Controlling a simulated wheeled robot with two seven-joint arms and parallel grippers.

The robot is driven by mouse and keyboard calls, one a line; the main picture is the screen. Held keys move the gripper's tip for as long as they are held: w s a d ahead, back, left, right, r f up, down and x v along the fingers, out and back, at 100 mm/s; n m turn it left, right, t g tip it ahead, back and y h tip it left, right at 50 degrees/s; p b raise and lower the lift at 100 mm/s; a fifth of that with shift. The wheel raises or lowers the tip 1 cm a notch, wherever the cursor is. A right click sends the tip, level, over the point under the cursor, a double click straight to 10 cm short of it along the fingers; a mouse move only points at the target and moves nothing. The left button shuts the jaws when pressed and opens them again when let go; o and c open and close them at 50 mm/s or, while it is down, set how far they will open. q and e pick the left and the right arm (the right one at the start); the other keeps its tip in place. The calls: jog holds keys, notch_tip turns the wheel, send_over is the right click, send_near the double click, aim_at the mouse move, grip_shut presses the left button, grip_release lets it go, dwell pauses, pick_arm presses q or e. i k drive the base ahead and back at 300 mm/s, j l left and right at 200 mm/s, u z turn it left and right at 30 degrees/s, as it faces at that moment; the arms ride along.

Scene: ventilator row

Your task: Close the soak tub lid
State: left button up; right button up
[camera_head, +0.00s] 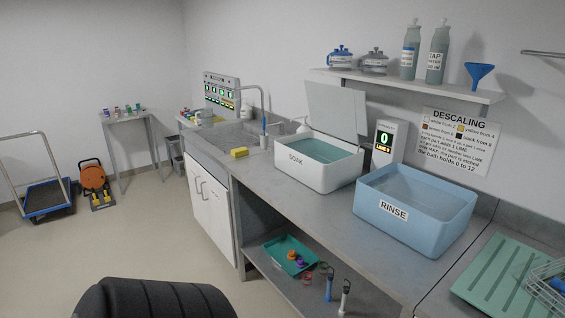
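The white soak tub (312,176), labelled SOAK, stands on the grey counter beside the sink. It holds teal liquid. Its grey lid (336,112) is up, standing tilted back at the tub's rear edge, so the tub is open. Neither of my grippers shows in the head view. A black ribbed shape at the bottom edge is cut off by the frame.
A blue RINSE tub (412,214) stands right of the soak tub. A display unit (389,142) is behind, between them. A shelf (420,86) with bottles overhangs the back. A yellow sponge (239,152) lies left.

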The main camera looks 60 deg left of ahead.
aim_at(338, 111)
jog(key=u, duration=1.6)
jog(key=j+z, duration=0.2)
jog(key=j, duration=0.45)
